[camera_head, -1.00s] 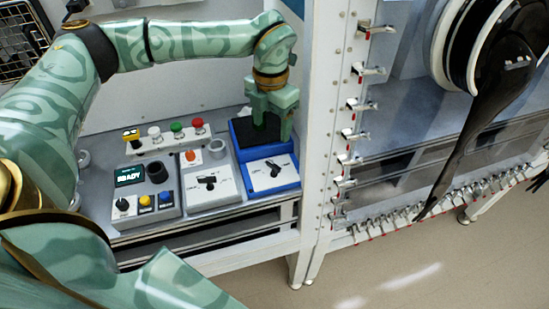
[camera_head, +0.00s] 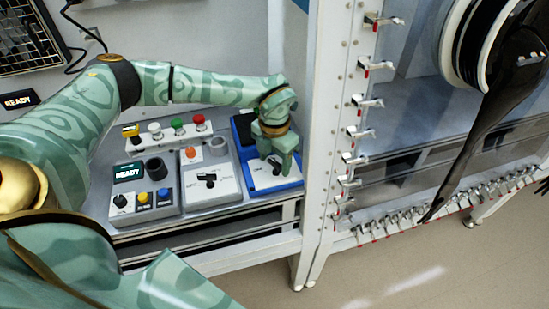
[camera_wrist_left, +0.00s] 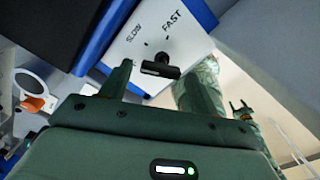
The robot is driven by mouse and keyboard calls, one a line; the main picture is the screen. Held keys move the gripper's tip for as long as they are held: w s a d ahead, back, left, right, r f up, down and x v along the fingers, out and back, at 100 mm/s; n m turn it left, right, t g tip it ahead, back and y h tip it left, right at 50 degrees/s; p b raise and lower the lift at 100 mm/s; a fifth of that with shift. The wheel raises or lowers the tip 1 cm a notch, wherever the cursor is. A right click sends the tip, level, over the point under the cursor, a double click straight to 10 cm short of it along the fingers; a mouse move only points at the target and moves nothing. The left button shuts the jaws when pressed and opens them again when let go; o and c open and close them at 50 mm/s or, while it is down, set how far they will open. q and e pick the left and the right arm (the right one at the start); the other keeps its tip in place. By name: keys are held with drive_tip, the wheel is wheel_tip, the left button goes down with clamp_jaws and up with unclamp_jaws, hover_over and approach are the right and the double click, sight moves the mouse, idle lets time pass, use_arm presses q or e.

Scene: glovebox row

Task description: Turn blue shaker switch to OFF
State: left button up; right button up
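The blue shaker (camera_head: 239,135) stands at the right end of the bench, with a black top and a white sloped front panel. Its black bar switch (camera_wrist_left: 160,68) shows in the left wrist view, with SLOW and FAST printed beyond it; no OFF label can be read. My left gripper (camera_head: 277,174) points down over this panel and is open. In the left wrist view its fingers (camera_wrist_left: 160,82) stand apart on either side of the switch, with gaps; contact cannot be made out. My right gripper (camera_wrist_left: 241,108) shows small in the left wrist view, its prongs apart, away from the shaker.
Left of the shaker is a grey unit (camera_head: 212,185) with its own black switch, then a control box (camera_head: 130,200) with a READY display and knobs. Several coloured buttons (camera_head: 177,125) stand behind. A white frame post (camera_head: 318,150) with clamps rises close on the right.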

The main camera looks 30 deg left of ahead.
use_arm(q)
drive_tip(key=c, duration=0.7)
drive_tip(key=shift+r+n+p, duration=0.2)
drive_tip(key=shift+n+p, duration=0.9)
drive_tip(key=shift+d+n+p, duration=0.15)
drive_tip(key=shift+n+p, duration=1.1)
drive_tip(key=shift+n, duration=0.55)
drive_tip(key=shift+f, duration=0.1)
drive_tip(key=o, duration=1)
drive_tip(key=shift+c, duration=0.2)
